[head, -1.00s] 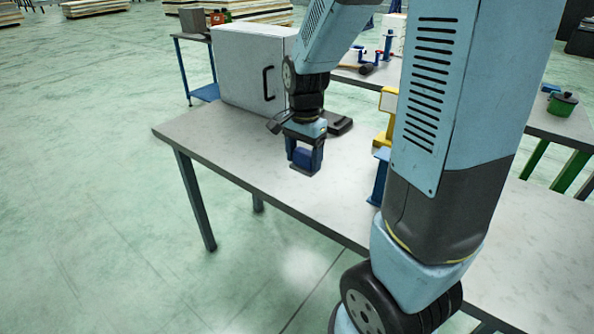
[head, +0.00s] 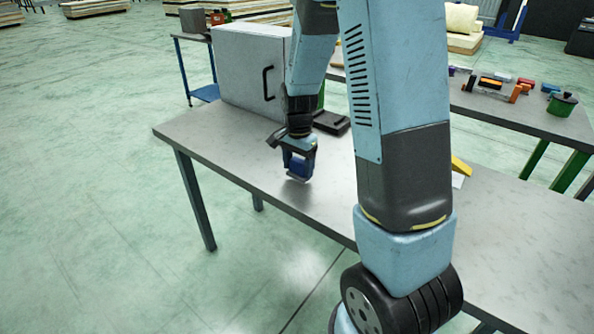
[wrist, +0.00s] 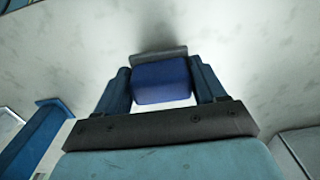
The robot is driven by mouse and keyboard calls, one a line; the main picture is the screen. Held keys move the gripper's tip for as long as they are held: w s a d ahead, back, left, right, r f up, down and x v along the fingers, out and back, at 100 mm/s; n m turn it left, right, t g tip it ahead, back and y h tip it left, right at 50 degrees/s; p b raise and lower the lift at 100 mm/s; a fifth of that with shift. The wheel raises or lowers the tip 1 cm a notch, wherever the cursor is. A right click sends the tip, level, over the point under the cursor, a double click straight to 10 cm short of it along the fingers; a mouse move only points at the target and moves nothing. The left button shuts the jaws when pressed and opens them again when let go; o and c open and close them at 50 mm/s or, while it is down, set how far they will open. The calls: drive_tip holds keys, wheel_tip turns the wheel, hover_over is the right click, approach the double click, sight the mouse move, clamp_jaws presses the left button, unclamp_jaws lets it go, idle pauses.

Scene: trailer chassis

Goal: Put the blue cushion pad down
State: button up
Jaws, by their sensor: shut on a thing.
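The blue cushion pad (head: 299,166) is held between the fingers of my gripper (head: 299,172), just above the grey table top (head: 235,150) near its left front edge. In the wrist view the pad (wrist: 162,82) is a dark blue block with a grey strip along its far side. My gripper's two fingers (wrist: 162,88) are shut on it from both sides. A shadow lies on the table by the pad. I cannot tell whether its underside touches the table.
A grey cabinet (head: 240,66) with a black handle stands behind the gripper. A dark flat object (head: 331,122) lies beside it. A blue post-like thing (wrist: 38,135) shows at left in the wrist view. The table's left part is clear.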

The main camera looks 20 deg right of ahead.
drive_tip(key=shift+f, duration=0.9)
drive_tip(key=shift+f, duration=0.15)
drive_tip(key=o, duration=1.3)
drive_tip(key=shift+r, duration=0.2)
